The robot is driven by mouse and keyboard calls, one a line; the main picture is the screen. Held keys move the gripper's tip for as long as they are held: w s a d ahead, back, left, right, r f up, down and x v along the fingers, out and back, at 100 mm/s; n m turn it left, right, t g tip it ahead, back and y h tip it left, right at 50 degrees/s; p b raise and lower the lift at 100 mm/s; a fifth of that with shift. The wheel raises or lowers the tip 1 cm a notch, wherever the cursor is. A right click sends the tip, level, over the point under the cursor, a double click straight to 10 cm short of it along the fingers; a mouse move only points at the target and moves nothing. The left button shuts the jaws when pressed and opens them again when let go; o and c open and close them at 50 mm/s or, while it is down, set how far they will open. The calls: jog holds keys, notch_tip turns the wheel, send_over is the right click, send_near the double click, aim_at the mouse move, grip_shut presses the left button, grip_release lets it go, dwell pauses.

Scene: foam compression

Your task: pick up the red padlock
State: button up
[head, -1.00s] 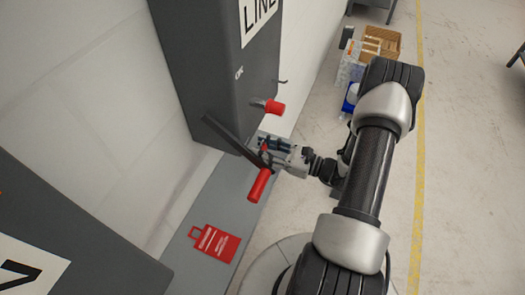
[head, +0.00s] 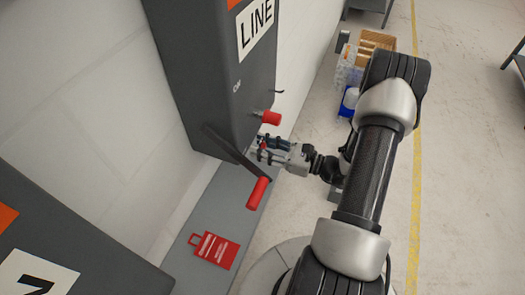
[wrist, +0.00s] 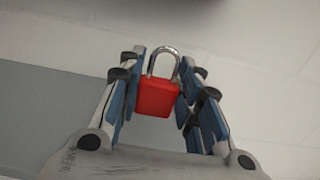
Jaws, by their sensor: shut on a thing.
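The red padlock (wrist: 158,98) with its silver shackle shows in the wrist view, upright between the blue-padded fingers of my gripper (wrist: 155,92). The fingers are shut on its body, and the shackle stands up above them. In the head view my gripper (head: 268,148) is beside the grey cabinet, just below its red knob and behind the red-handled lever. Only a small bit of red shows at the fingers there, so the padlock is mostly hidden.
The grey cabinet (head: 215,75) has a dark lever with a red handle (head: 258,193) and a red knob (head: 267,117). A red tag (head: 214,250) lies on the grey shelf (head: 192,232) below. Boxes (head: 372,45) stand on the floor behind.

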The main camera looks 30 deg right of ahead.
jog(key=r+p+v, duration=0.2)
jog(key=v, duration=1.7)
jog(key=shift+s+d+r, duration=0.15)
jog(key=shift+s+d, duration=0.1)
jog(key=shift+s, duration=0.05)
